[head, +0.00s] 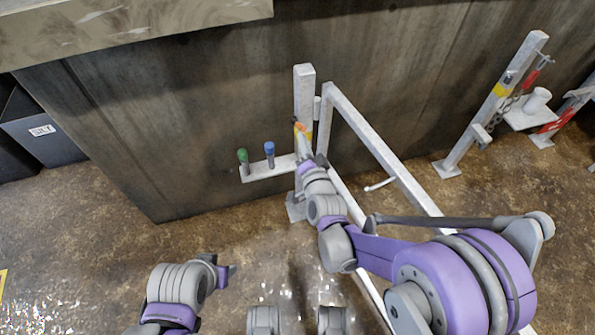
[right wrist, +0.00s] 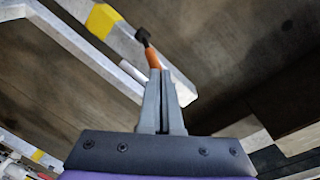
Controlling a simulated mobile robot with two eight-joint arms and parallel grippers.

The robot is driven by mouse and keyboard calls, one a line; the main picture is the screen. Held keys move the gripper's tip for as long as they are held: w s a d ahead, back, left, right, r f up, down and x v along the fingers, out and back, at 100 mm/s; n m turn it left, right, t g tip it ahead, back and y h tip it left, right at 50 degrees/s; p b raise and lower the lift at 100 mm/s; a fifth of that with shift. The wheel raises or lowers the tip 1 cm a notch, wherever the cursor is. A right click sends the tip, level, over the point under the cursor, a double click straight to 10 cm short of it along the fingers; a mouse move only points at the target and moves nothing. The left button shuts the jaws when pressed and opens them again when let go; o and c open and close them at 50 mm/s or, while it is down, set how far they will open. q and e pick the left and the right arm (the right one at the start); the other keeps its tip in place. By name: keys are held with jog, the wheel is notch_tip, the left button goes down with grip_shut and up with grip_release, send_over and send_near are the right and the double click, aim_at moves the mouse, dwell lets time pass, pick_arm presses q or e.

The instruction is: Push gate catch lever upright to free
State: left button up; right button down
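The catch lever (head: 301,128) shows as a small orange piece on the pale gate post (head: 304,85), by a yellow band. In the right wrist view the lever (right wrist: 151,57) has an orange shaft and a black end, and looks tilted. My right gripper (head: 306,145) is at the post, just below the lever. In the right wrist view its fingers (right wrist: 163,75) are together, with their tips at the lower end of the orange shaft. I cannot tell whether they touch it. My left gripper (head: 226,272) is low at the left, away from the gate; its finger opening is unclear.
The gate frame (head: 375,140) runs from the post toward the lower right. A bracket (head: 265,170) with a green peg (head: 243,160) and a blue peg (head: 269,153) is left of the post. A dark wall stands behind. Another post (head: 497,100) with a chain is at right. Floor at left is clear.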

jog(key=r+x, duration=0.1)
jog(key=x, duration=0.8)
jog(key=shift+a, duration=0.35)
dwell(3.5)
jog(key=p+v, duration=0.1)
jog(key=v, duration=0.7)
jog(key=shift+a+r+p, duration=0.3)
jog(key=shift+p, duration=0.1)
dwell(0.4)
dwell(0.4)
